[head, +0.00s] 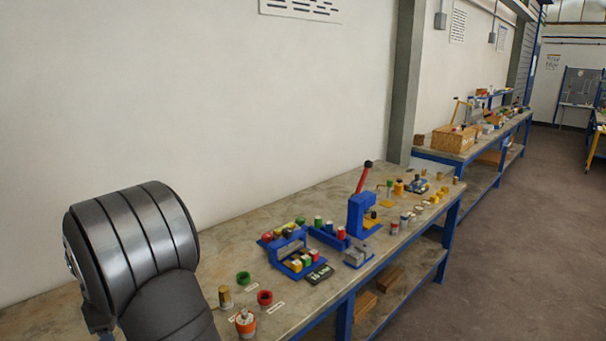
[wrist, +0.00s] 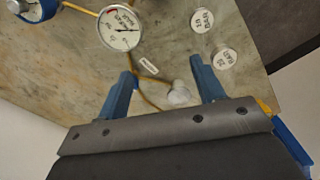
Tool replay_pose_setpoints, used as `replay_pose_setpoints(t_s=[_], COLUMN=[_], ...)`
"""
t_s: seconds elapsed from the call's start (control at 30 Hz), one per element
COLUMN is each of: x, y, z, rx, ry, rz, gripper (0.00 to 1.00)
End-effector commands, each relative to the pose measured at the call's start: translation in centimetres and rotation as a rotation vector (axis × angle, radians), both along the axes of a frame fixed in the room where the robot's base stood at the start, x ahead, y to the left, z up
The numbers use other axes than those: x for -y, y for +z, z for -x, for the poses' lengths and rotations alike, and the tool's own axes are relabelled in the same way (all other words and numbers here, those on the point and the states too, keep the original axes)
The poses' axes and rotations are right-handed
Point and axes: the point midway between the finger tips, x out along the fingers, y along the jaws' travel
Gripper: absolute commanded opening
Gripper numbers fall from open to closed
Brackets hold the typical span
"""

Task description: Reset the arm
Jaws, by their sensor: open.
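My gripper (wrist: 162,68) shows in the wrist view with its two blue fingers spread apart. It is open, and nothing is clamped between the fingers. A small whitish rounded thing (wrist: 180,96) and a yellow cable lie in the gap as seen from the camera; I cannot tell how far below the fingers they are. In the head view a dark ribbed part of my arm fills the lower left, and my gripper is not visible there.
In the head view the bench (head: 330,196) carries a blue press (head: 361,213), blue racks and coloured parts. A wall stands behind.

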Motion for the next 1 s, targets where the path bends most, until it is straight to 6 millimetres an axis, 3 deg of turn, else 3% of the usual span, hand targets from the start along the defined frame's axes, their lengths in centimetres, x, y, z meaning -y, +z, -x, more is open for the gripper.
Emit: replay_pose_setpoints(t_s=[0.23, 0.6, 1.0], x=[-4.6, -9.9, -12.0], y=[1.2, -2.5, -3.9], z=[-0.3, 2.7, 3.9], rx=[0.000, -0.002, 0.000], ry=[0.104, 0.104, 0.101], rz=[0.000, 0.002, -0.001], gripper=[0.62, 0.62, 0.62])
